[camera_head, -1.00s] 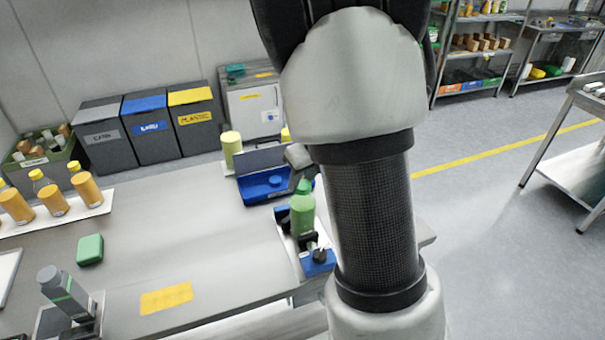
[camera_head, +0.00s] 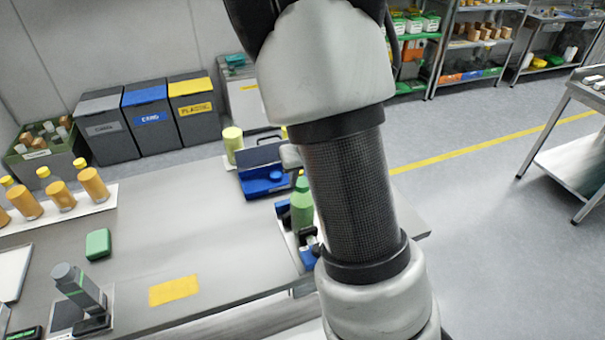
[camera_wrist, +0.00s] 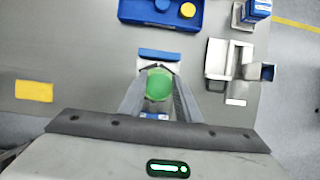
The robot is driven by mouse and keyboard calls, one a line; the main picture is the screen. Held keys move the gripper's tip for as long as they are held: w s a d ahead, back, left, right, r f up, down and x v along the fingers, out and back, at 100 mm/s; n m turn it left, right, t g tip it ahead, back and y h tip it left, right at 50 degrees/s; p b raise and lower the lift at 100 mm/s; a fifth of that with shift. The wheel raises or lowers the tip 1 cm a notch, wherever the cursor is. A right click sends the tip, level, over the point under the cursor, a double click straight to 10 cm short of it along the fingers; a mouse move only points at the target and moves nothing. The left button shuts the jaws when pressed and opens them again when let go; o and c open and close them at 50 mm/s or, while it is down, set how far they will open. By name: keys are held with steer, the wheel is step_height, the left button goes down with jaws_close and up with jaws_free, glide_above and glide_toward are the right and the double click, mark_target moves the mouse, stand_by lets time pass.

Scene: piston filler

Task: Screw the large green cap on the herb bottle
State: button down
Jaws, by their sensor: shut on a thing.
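The herb bottle (camera_head: 302,212) is green and stands upright in a small holder with blue parts at the right end of the table. I cannot tell how far the cap is seated on the neck. In the wrist view my gripper (camera_wrist: 159,71) points down with its fingers shut on the green cap (camera_wrist: 158,87), seen from above. The cap hides most of the bottle there.
A blue tray (camera_wrist: 135,11) with a blue and a yellow cap lies beyond the bottle. A grey clamp device (camera_wrist: 217,58) stands to its right. A yellow card (camera_head: 173,290), a green box (camera_head: 97,244) and several orange bottles (camera_head: 61,196) are on the left; the table's middle is clear.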

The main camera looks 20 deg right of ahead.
steer(key=shift+r+m+p, duration=0.1)
steer(key=shift+m+p, duration=0.4)
steer(key=shift+p, duration=0.35)
steer(key=shift+a+m+h, duration=0.15)
steer(key=shift+m+h, duration=0.35)
steer(key=shift+m, duration=0.3)
steer(key=m, duration=0.1)
steer(key=m+h, duration=0.1)
steer(key=shift+f+m+g, duration=0.2)
steer(key=shift+m+g, duration=0.2)
steer(key=shift+r+m+h, duration=0.1)
steer(key=shift+m+h, duration=0.3)
steer(key=shift+m, duration=0.6)
steer(key=c, duration=1.2)
jaws_free()
